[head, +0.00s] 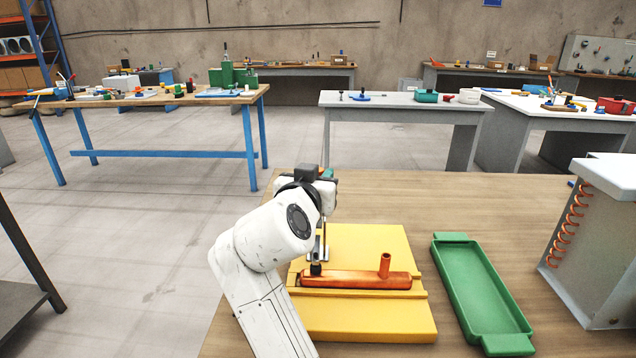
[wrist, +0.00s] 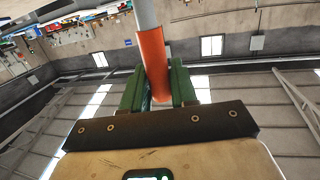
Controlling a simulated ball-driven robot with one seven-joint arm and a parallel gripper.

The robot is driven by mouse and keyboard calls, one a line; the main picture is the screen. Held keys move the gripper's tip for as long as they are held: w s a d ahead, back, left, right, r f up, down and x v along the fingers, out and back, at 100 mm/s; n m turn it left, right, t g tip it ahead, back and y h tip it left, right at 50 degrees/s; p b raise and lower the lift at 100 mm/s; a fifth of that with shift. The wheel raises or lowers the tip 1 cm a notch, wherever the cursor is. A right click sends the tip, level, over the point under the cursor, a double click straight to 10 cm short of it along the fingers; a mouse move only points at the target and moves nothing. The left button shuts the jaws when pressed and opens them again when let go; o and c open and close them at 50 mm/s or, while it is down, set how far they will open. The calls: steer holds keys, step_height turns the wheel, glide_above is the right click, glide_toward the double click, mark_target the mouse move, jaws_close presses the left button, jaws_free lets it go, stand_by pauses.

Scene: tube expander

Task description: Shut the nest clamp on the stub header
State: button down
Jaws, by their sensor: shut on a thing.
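The stub header (head: 360,279), a copper-orange bar with one upright stub near its right end, lies in the yellow nest (head: 370,322). The nest clamp shows as a narrow grey metal part (head: 318,247) with a black tip over the header's left part. I cannot tell whether the tip presses on the header. My gripper (wrist: 157,82) has its green fingers shut on the orange sleeve of the clamp handle (wrist: 153,55), a grey bar in the wrist view. In the head view my wrist hides the handle; a bit of green shows there.
A green tray (head: 481,296) lies right of the nest on the wooden bench (head: 408,200). A grey cabinet with a copper coil (head: 567,232) stands at the bench's right. The bench behind the nest is clear. Other workbenches stand farther back.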

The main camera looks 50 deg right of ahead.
stand_by(0.3)
steer(key=c, duration=1)
jaws_free()
steer(key=shift+a, duration=0.1)
steer(key=shift+s, duration=0.1)
steer(key=v, duration=1)
steer(key=shift+a, duration=0.4)
steer(key=shift+s, duration=0.1)
